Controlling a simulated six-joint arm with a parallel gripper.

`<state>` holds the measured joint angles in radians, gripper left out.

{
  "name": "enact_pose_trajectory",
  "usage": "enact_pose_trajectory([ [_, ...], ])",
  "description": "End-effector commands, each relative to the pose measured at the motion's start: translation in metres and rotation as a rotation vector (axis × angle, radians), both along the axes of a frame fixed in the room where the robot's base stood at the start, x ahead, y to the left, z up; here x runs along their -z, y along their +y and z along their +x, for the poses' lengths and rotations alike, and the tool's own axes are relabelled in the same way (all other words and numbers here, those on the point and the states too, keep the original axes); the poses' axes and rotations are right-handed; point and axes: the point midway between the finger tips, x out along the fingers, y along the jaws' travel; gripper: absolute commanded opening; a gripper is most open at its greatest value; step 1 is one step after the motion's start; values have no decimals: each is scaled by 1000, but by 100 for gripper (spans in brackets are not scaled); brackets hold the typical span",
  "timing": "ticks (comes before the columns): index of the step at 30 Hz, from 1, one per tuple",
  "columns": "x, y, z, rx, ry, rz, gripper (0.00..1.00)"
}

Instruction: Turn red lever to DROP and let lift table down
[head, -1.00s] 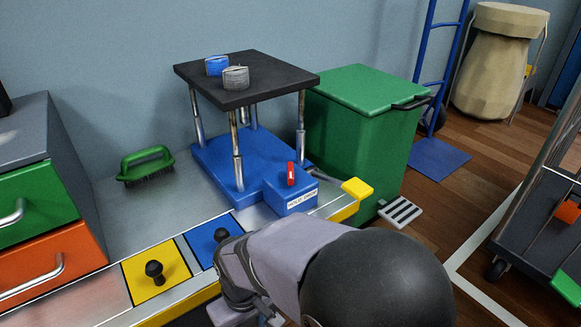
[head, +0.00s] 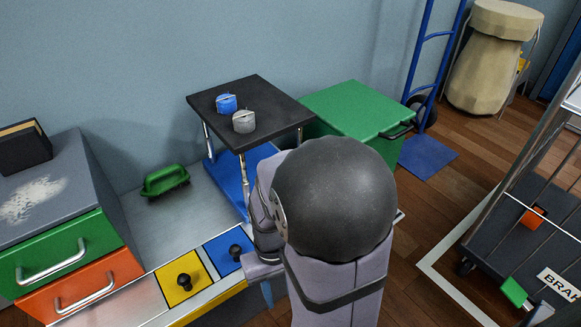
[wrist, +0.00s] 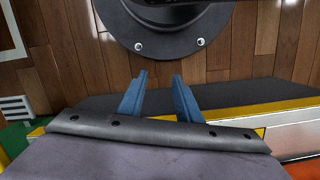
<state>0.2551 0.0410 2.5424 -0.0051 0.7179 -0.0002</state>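The lift table has a black top (head: 240,95) standing raised on shiny posts above a blue base (head: 222,168). A blue strap roll (head: 226,103) and a grey strap roll (head: 243,121) rest on the top. The red lever and its labelled box are hidden behind my arm in the head view, and neither shows in the wrist view. My gripper (wrist: 158,82) shows two blue fingers standing apart with nothing between them, above the floor and near the bench's yellow front edge. In the head view my arm hides most of it.
A green lidded bin (head: 355,108) stands right of the lift table. A green brush (head: 165,180) lies on the bench. Black knobs stand on yellow (head: 172,298) and blue (head: 226,262) pads. A drawer unit (head: 60,190) is at left, a trolley (head: 510,220) at right.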

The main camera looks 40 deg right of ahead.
Motion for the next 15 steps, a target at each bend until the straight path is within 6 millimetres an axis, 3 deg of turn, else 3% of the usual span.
enact_pose_trajectory([
  [1, -28, -5, -3, 17, 16, 1, 31],
  [8, -79, -29, -11, 50, 70, -10, 31],
  [15, -126, -69, -4, 50, 68, -65, 31],
])
